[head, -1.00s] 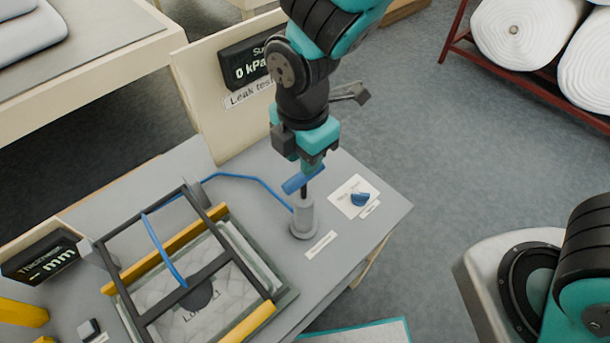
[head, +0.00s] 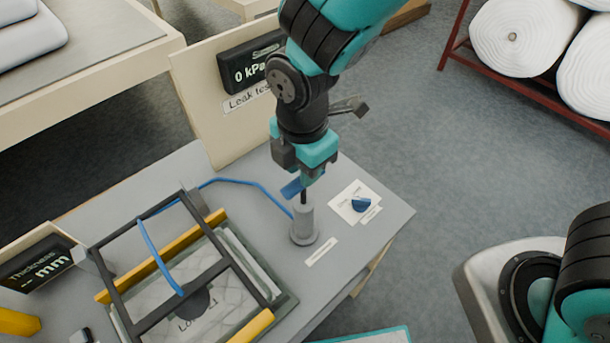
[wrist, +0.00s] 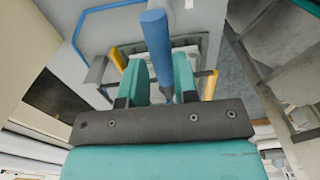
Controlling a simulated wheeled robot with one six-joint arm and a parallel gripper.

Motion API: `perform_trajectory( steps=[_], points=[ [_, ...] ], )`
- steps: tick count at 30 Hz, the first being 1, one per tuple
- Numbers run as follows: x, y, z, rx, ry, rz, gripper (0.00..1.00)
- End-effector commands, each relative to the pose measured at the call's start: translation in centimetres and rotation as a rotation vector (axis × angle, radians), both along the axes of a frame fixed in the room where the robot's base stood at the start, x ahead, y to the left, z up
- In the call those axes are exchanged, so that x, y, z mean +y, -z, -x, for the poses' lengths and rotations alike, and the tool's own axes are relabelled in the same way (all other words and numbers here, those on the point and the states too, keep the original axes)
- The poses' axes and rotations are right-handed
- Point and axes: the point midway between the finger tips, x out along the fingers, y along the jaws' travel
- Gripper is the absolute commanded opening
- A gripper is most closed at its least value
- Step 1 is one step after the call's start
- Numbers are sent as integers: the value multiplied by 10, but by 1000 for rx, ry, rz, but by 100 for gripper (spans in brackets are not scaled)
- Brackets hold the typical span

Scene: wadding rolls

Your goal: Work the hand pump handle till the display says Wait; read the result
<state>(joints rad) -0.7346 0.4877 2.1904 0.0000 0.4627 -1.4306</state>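The blue pump handle (head: 291,188) sits on a dark rod above the grey pump cylinder (head: 303,225). My gripper (head: 312,178) is at the handle from above.
A blue hose (head: 235,181) runs from the pump to a black frame with yellow bars (head: 178,255) over a white pad. A blue dial (head: 361,204) on a white card is right of the pump. A thickness display (head: 38,265) reads "-- mm". White rolls (head: 515,35) sit on a red rack.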

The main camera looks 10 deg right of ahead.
Motion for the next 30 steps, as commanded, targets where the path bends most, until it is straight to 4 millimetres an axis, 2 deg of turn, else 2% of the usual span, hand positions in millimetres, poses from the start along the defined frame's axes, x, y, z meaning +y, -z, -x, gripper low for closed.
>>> perform_trajectory(
  steps=[9,23,30],
  points=[
    [0,18,0,2,0,1,28],
    [0,21,0,1,0,1,28],
    [0,34,0,1,0,1,28]
  ],
)
